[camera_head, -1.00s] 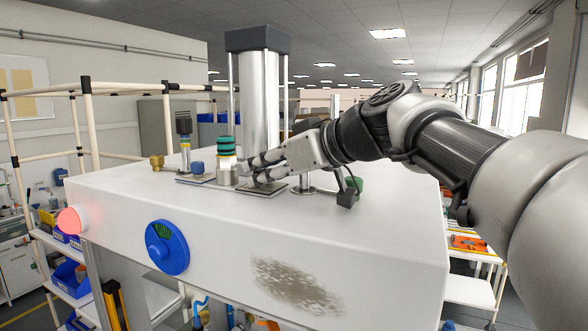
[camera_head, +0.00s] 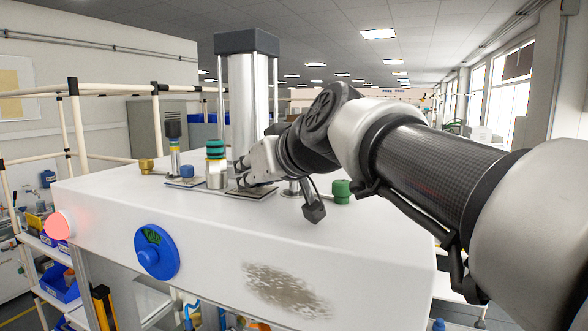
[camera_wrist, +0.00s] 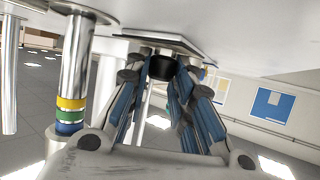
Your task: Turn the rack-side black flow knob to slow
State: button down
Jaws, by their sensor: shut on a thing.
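The black flow knob (camera_wrist: 161,67) shows in the wrist view, small and round, just under a flat plate (camera_wrist: 125,36). My gripper (camera_wrist: 161,76) has its blue-padded fingers on both sides of the knob, shut on it. The wrist view appears upside down. In the head view my gripper (camera_head: 245,176) reaches in low over the dark plate (camera_head: 250,192) on the white press top, and hides the knob there. The knob's turn setting cannot be read.
A tall metal cylinder (camera_head: 249,105) rises behind. A green knob (camera_head: 342,191) stands to the right. The front of the white top (camera_head: 210,215) is clear.

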jog(key=shift+s+a+m+t+h+p, duration=0.1)
jog(key=shift+a+m+t+h+p, duration=0.1)
jog(key=shift+m+t+h, duration=0.35)
jog(key=shift+a+m+t+h+p, duration=0.15)
jog(key=shift+m+t+h, duration=0.1)
jog(key=shift+m+h, duration=0.5)
jog(key=m+h+b, duration=0.1)
jog(key=h, duration=0.1)
jog(key=m+t+h+b, duration=0.1)
jog(key=m+h+b, duration=0.1)
jog(key=shift+a+f+m, duration=0.15)
jog(key=shift+m, duration=0.15)
jog(key=m+h+b, duration=0.1)
jog(key=m+h, duration=0.1)
jog(key=shift+a+h, duration=0.1)
jog(key=shift+h, duration=0.2)
jog(key=m+h, duration=0.1)
jog(key=m+h+p, duration=0.2)
jog(key=shift+a+r+g+h, duration=0.1)
jog(key=shift+r+g+h, duration=0.2)
jog(key=m+g+h+p, duration=0.1)
jog(key=m+h+p, duration=0.1)
jog(key=p, duration=0.1)
jog(key=shift+f+m+g+h+p, duration=0.1)
jog(key=shift+m+g+h+p, duration=0.2)
jog(key=shift+m, duration=0.1)
jog(key=shift+f, duration=0.1)
